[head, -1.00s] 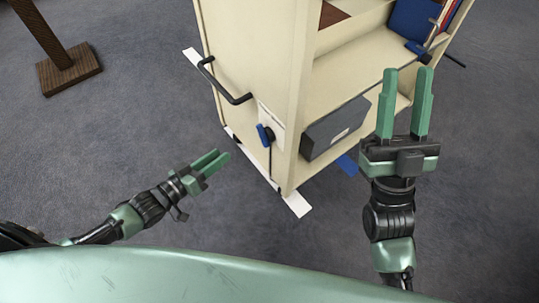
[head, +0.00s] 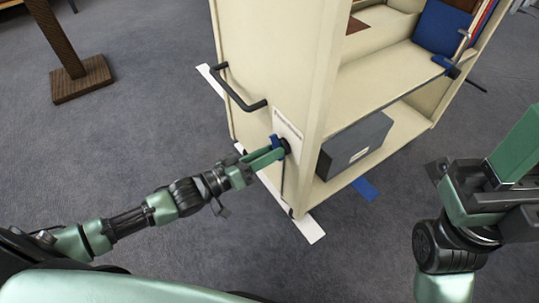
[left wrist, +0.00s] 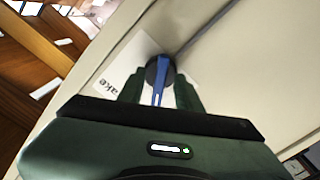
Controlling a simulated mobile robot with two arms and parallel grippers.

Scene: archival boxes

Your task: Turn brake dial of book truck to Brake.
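The book truck (head: 262,60) is cream-coloured, with its end panel facing my left arm. Its brake dial (head: 286,146) is a dark round knob with a blue handle on a white label plate, low on that panel. My left gripper (head: 268,154) is at the dial. In the left wrist view, the blue handle (left wrist: 158,92) lies between the two green fingers, with a gap on each side. Letters "ake" show on the label (left wrist: 108,84); the rest is hidden. My right gripper (head: 515,150) is at the right edge, partly cut off, away from the dial.
A black bar handle (head: 240,92) sticks out from the end panel above the dial. A grey box (head: 355,145) stands on the lower shelf. White strips (head: 309,228) and a blue piece (head: 365,188) lie on the floor. Open carpet surrounds the truck.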

